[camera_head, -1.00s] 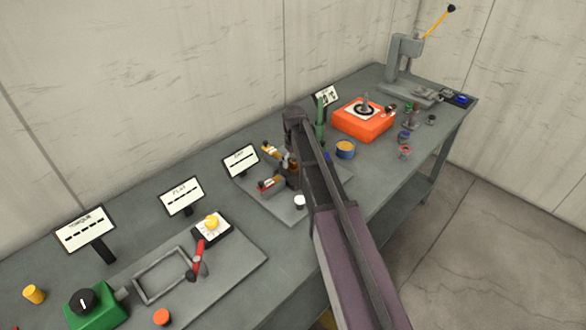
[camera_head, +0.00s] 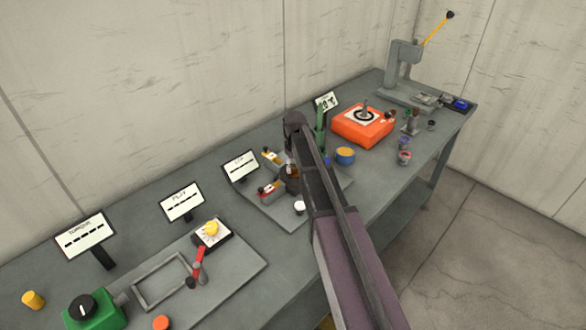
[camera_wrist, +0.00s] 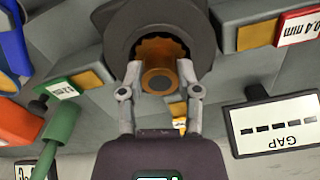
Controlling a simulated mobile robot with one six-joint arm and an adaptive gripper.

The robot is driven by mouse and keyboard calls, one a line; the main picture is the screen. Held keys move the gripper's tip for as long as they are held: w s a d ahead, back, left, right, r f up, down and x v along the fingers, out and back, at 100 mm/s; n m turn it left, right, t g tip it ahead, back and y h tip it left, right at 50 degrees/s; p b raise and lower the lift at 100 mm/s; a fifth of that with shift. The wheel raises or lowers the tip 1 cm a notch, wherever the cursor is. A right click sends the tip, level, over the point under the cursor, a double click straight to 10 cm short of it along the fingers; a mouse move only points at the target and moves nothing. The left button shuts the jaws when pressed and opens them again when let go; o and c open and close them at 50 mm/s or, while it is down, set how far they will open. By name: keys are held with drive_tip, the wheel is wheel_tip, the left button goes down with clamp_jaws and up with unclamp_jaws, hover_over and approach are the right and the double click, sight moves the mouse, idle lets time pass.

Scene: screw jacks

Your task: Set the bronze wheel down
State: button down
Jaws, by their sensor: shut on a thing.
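The bronze wheel (camera_wrist: 160,47), a notched ring with a round centre, is between the two fingers of my gripper (camera_wrist: 160,76) in the wrist view. The fingers are closed on its sides. A dark grey rounded part (camera_wrist: 120,22) lies right behind the wheel; I cannot tell whether they touch. In the head view my arm covers most of the gripper, and the wheel is not clearly seen there.
Around the wheel are grey blocks with a red 0.4 mm label (camera_wrist: 296,27) and a green 0.2 mm label (camera_wrist: 62,91). The GAP sign (camera_head: 240,166) stands behind. A green post (camera_head: 320,128) and orange box (camera_head: 362,124) stand to the right.

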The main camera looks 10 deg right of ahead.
sight(294, 166)
drive_tip(key=shift+r+p, duration=1.45)
drive_tip(key=shift+r, duration=0.15)
drive_tip(key=s, duration=0.5)
drive_tip(key=s+r+p, duration=0.1)
drive_tip(key=s, duration=1)
drive_tip(key=shift+a+r+p, duration=0.25)
drive_tip(key=shift+a+p, duration=0.05)
